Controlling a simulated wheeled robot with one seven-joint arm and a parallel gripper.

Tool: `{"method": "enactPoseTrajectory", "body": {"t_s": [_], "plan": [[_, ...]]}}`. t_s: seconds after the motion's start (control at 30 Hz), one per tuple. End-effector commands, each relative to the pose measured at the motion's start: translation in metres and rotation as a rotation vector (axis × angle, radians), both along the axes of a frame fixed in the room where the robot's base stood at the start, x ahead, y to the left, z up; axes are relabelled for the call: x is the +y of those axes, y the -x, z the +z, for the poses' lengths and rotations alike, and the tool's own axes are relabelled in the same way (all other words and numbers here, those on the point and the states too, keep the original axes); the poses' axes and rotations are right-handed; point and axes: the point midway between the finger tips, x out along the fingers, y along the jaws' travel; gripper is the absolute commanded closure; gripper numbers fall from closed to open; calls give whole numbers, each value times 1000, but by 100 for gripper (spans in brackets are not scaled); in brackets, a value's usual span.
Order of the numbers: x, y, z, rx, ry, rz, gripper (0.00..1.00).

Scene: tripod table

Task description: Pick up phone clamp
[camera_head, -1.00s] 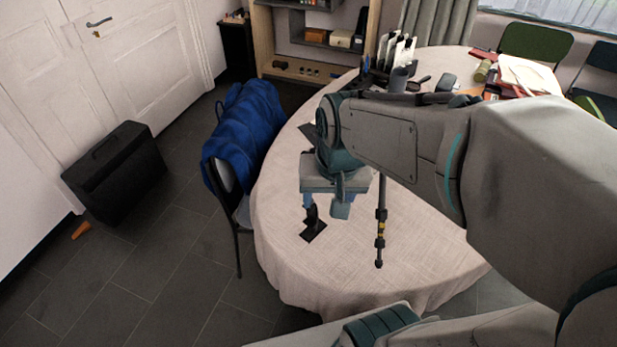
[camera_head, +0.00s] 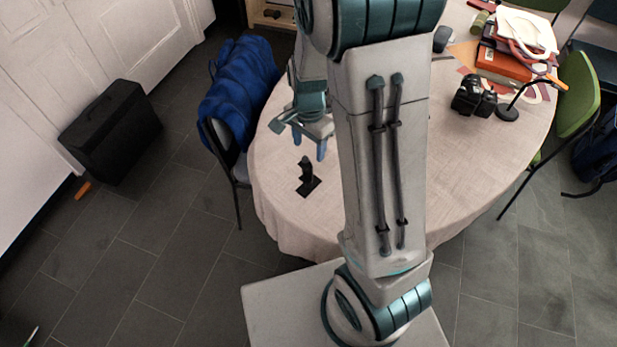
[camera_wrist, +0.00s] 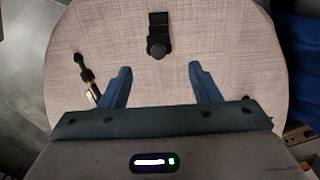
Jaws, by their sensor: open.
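The phone clamp, as I take it, is a small black upright piece on a flat dark square plate (camera_head: 307,180). It stands near the front left edge of the table. In the wrist view the clamp (camera_wrist: 158,38) lies ahead of my fingertips, about midway between them and apart from both. My gripper (camera_head: 309,145) is open and empty above the table, a little higher in the head view than the clamp. Its two blue fingers also show in the wrist view (camera_wrist: 160,68).
The round table (camera_head: 285,215) has a pale cloth. A black rod (camera_wrist: 87,75) lies left of my fingers in the wrist view; my arm hides it in the head view. A chair with a blue jacket (camera_head: 240,90) stands at left. A camera (camera_head: 473,97) and orange box (camera_head: 502,64) are at right.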

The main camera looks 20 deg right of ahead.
Motion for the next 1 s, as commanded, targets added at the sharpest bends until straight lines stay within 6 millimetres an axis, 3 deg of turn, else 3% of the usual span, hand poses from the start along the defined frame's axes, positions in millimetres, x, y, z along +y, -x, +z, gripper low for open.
{"method": "enactPoseTrajectory", "body": {"t_s": [0.1,0.43,0.7,1.0], "plan": [[0,1,-20,4,0,1,44],[0,1,-42,2,0,2,44],[0,2,-76,3,-1,1,44],[1,1,-85,-1,-1,1,44]]}}
